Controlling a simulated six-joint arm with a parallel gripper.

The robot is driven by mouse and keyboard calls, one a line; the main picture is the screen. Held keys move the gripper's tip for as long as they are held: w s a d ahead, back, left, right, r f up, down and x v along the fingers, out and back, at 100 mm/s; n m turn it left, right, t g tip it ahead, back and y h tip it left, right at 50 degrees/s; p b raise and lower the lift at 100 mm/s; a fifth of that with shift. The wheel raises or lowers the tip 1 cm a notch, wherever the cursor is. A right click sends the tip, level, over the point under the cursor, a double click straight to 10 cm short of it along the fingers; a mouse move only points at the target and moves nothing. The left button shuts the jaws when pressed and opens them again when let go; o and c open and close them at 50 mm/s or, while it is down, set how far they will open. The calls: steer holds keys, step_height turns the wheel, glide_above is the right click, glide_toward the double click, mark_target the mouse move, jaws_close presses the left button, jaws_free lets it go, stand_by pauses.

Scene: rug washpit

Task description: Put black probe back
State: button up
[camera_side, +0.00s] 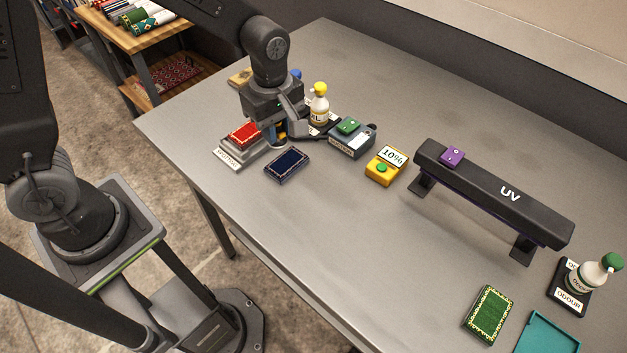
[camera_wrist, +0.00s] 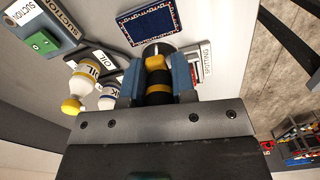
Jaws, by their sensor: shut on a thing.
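My gripper (camera_side: 278,138) is shut on a black probe with yellow bands. In the wrist view the probe (camera_wrist: 158,84) sits between the two blue fingertips, its round grey end beside the navy rug sample. In the side view the probe is mostly hidden by my gripper. My gripper is between the red rug sample (camera_side: 244,133) and the oil bottle (camera_side: 319,106), just behind the navy rug sample (camera_side: 287,164). A yellow meter (camera_side: 373,179) reading 10%, with a green button, stands to the right. I cannot tell whether the probe touches the table.
A suction box (camera_side: 358,149) with a green top piece stands close right of my gripper. The UV lamp (camera_side: 480,185) spans the right side. An odour bottle (camera_side: 590,273), a green rug sample (camera_side: 489,313) and a teal tray (camera_side: 548,335) are front right. The front middle is clear.

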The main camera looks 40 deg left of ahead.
glide_above(311, 192)
step_height(311, 192, down, 5)
steer(key=shift+d, duration=0.1)
steer(key=shift+f, duration=2)
steer(key=o, duration=0.9)
steer(key=shift+f, duration=0.15)
step_height(311, 192, up, 12)
steer(key=shift+r, duration=0.25)
